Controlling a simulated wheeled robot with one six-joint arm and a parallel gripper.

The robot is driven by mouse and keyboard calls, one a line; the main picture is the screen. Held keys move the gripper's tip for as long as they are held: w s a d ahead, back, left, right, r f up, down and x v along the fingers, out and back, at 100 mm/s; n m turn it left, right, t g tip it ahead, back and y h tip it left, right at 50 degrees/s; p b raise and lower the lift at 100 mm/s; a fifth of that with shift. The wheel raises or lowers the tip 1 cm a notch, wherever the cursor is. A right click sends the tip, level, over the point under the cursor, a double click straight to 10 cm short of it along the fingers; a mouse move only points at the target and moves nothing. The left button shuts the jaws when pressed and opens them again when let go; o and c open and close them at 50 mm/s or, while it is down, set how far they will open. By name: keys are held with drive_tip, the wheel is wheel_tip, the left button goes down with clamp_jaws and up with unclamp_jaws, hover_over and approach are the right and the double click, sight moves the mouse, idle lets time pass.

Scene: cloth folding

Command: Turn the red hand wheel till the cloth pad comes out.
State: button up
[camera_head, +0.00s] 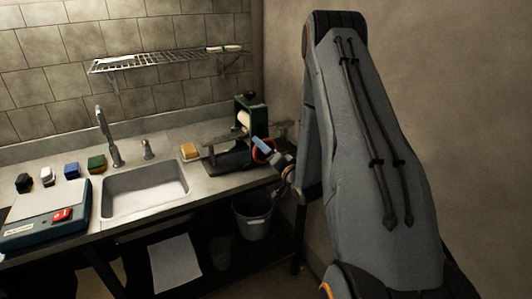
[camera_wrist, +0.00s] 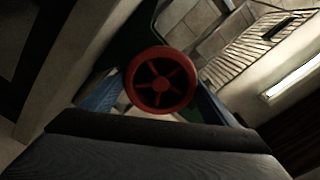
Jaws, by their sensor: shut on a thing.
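The red hand wheel (camera_head: 263,147) is on the right side of a dark green roller press (camera_head: 245,106) on the counter. In the wrist view the spoked red wheel (camera_wrist: 161,81) fills the middle, between my two blue fingers. My gripper (camera_head: 272,151) is shut on the wheel, and it partly hides the wheel in the head view. A pale roller or cloth (camera_head: 244,119) shows in the press frame; I cannot tell which. A yellow-brown pad (camera_head: 190,151) lies on the counter left of the press; I cannot tell whether it is the cloth pad.
A sink (camera_head: 145,190) with a tap is left of the press. A scale-like device with a red switch (camera_head: 62,215) and several small coloured blocks are at far left. A wire rack (camera_head: 150,62) hangs above. A bucket (camera_head: 252,217) stands below the counter. A wall is close on the right.

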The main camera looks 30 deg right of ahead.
drive_tip(key=m, duration=0.3)
drive_tip(key=shift+f+m, duration=0.1)
drive_tip(key=shift+m, duration=0.2)
drive_tip(key=shift+f+m+b, duration=0.1)
drive_tip(key=shift+m+b, duration=0.2)
drive_tip(key=shift+m, duration=1.7)
drive_tip(key=shift+d, duration=0.1)
drive_tip(key=o, duration=1.1)
drive_tip(key=shift+c, duration=0.2)
drive_tip(key=s+b, duration=0.2)
drive_tip(key=s, duration=0.6)
drive_tip(key=shift+d, duration=0.1)
